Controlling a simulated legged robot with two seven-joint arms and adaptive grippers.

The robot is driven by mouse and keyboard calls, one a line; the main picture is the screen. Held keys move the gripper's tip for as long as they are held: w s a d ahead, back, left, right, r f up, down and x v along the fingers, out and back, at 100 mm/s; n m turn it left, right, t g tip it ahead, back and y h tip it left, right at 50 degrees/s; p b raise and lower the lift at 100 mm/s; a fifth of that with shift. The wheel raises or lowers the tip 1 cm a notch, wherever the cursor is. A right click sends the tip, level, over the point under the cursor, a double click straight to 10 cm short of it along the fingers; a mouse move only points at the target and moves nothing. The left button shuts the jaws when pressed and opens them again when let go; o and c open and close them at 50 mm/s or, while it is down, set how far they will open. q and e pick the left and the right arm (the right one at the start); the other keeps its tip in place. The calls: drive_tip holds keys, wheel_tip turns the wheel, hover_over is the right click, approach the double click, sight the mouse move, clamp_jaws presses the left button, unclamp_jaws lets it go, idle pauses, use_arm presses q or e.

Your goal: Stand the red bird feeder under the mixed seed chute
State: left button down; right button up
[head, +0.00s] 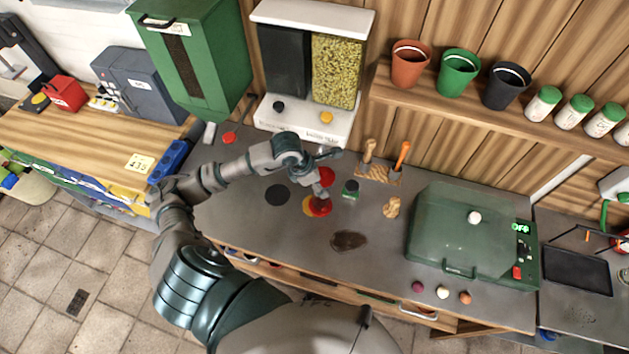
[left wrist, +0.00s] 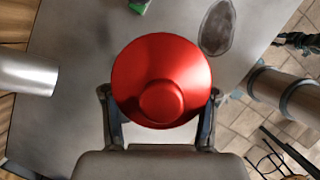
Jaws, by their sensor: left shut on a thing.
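The red bird feeder (head: 320,207) is at my left gripper (head: 322,190) over the counter, its red top and base showing on either side of the fingers. In the left wrist view the feeder (left wrist: 160,80) is a round red shape between the two fingers, which are shut on it. Its base overlaps a yellow disc (head: 307,207); I cannot tell whether it touches. A black disc (head: 278,195) lies to the left. The seed dispenser has a dark hopper (head: 284,62) and a hopper of yellowish mixed seed (head: 337,72), with a yellow knob (head: 326,118) below. My right gripper is not in view.
A small green-topped jar (head: 350,188) stands close right of the feeder. A wooden tool holder (head: 379,173), a wooden piece (head: 391,207) and a dark flat patch (head: 348,241) are further right. A green lidded machine (head: 466,230) fills the right side.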

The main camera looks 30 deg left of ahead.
use_arm(q)
drive_tip(key=a+f, duration=0.1)
drive_tip(key=f, duration=0.1)
drive_tip(key=a+f+p, duration=0.1)
drive_tip(key=shift+w+a+f+p, duration=0.2)
drive_tip(key=shift+w+f+p, duration=0.1)
drive_tip(key=shift+w+f, duration=0.1)
drive_tip(key=shift+d, duration=0.1)
drive_tip(key=c, duration=0.6)
unclamp_jaws()
drive_tip(key=shift+o, duration=1.4)
drive_tip(key=b+v, duration=0.2)
drive_tip(key=v, duration=1)
drive_tip(key=shift+a+b, duration=0.3)
drive_tip(key=shift+a, duration=0.1)
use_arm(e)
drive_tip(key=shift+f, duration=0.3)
